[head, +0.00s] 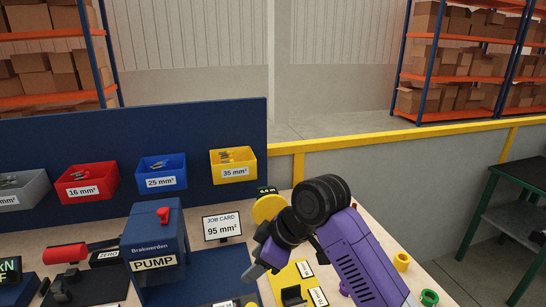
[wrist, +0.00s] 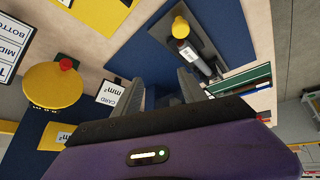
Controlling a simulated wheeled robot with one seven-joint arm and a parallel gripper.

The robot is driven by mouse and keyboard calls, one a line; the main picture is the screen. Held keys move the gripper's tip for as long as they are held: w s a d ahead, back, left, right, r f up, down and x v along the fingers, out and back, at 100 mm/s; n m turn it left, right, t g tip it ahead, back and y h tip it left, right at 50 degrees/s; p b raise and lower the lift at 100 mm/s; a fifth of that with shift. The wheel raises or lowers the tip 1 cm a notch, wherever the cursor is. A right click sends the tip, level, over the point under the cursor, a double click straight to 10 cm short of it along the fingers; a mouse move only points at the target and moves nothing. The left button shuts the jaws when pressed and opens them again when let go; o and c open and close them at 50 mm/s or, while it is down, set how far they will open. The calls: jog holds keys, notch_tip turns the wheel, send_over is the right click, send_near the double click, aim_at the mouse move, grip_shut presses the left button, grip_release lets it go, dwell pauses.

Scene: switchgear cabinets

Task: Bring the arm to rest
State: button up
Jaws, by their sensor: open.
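My arm, purple with black joints, reaches up over the right part of the workbench in the head view and bends at a black joint. The job card in the head view (head: 222,226) reads 95 mm² and stands left of my arm.
A blue pump unit (head: 155,245) stands left of the card. Grey, red, blue and yellow bins (head: 234,164) hang on the blue back panel. A yellow disc (head: 268,207) is close behind my arm. Small yellow and green rings (head: 402,261) lie to its right. A dark green table (head: 510,220) stands far right.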

jog(key=w+a+r+m+t+y, duration=0.2)
jog(key=w+r+m+t, duration=0.1)
jog(key=w+r+t, duration=0.15)
jog(key=s+d+f+m+t+h, duration=0.3)
jog(key=s+d+m+t, duration=0.35)
jog(key=s+d, duration=0.35)
jog(key=s+d+f+m+t+h, duration=0.3)
jog(key=s+d+m+t, duration=0.35)
jog(key=s, duration=0.55)
jog(key=s+d+f+g, duration=0.1)
jog(key=s+d, duration=0.2)
jog(key=s, duration=0.6)
jog(key=s+d+f+g+h, duration=0.1)
jog(key=s+d+f+g, duration=0.1)
jog(key=s, duration=0.6)
jog(key=s+d+f+g, duration=0.1)
jog(key=s+d, duration=0.3)
jog(key=s, duration=0.5)
jog(key=shift+s+d+f+n+g+h, duration=0.2)
jog(key=shift+s+n+g+h, duration=0.2)
jog(key=shift+g, duration=0.35)
